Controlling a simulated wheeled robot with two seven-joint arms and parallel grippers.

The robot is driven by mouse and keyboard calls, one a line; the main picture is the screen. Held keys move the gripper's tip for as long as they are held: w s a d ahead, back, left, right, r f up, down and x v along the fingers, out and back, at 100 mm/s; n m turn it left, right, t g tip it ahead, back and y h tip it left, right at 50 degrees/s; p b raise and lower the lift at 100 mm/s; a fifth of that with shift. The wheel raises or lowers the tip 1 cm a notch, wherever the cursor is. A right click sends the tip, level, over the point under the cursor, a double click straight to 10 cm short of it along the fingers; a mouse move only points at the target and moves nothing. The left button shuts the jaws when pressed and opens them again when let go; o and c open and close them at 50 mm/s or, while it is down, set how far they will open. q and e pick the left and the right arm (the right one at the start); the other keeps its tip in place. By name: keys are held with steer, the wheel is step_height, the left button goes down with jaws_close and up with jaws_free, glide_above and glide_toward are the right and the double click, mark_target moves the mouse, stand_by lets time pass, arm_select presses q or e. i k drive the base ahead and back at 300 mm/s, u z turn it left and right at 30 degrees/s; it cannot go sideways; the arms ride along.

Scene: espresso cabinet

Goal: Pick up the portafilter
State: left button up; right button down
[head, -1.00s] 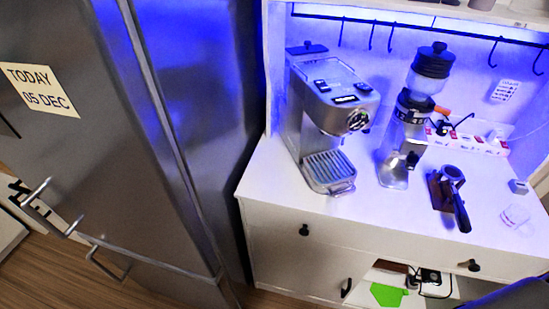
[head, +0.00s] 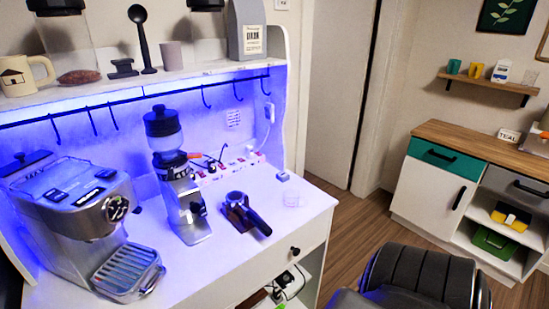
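The portafilter (head: 257,222) has a round metal basket and a dark handle. It rests on a small dark brown stand (head: 232,216) on the white cabinet top. Its handle points toward the front right, near the counter's front edge. Neither of my grippers shows in the head view, and nothing touches the portafilter.
The espresso machine (head: 82,212) is at left and the grinder (head: 180,200) stands left of the portafilter. A dark ribbed chair (head: 418,280) stands in front at right. Hooks hang above.

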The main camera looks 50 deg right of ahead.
mark_target(262, 226)
steer(key=z, duration=1.35)
